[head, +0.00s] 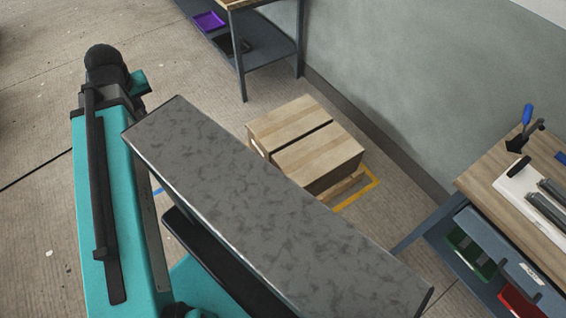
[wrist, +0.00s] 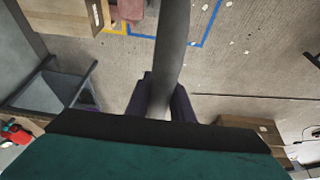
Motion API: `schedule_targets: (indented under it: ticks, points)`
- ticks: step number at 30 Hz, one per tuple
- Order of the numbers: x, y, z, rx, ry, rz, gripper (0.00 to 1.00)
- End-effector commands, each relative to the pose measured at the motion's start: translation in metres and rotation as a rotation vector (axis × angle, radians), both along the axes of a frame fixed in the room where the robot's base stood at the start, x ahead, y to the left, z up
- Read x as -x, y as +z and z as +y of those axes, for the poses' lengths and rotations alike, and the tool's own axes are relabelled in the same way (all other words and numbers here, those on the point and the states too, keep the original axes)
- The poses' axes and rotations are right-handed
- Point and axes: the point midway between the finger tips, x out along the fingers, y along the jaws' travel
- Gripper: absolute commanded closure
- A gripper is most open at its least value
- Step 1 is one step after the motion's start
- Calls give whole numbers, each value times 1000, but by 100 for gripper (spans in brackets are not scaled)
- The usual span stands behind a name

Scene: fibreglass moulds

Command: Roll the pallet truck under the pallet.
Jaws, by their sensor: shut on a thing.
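The pallet (head: 345,188) shows in the head view as a strip of pale wood under cardboard boxes (head: 318,155), beside yellow floor tape. In the wrist view my gripper (wrist: 161,95) is shut on a long dark grey bar (wrist: 173,45), which looks like the pallet truck's handle. A dull red part (wrist: 131,10) shows at the top edge beside the bar; I cannot tell if it is the truck's body. The truck's forks are not visible in either view. My gripper is hidden in the head view.
A grey wall (head: 420,90) runs behind the pallet. A workbench (head: 510,190) with tools stands at the right, and a shelved table (head: 250,45) at the back. Yellow tape (head: 360,192) and blue tape (wrist: 205,35) mark the floor. Open floor (head: 200,75) lies left of the boxes.

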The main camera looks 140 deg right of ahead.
Motion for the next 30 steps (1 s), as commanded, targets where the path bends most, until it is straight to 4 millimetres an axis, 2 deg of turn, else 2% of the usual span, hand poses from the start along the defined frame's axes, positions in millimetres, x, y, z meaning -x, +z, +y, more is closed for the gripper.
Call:
schedule_targets:
  ticks: [12, 30]
  points:
    - [23, 0, 6, 0, -3, 2, 100]
    - [21, 0, 6, 1, 0, -3, 100]
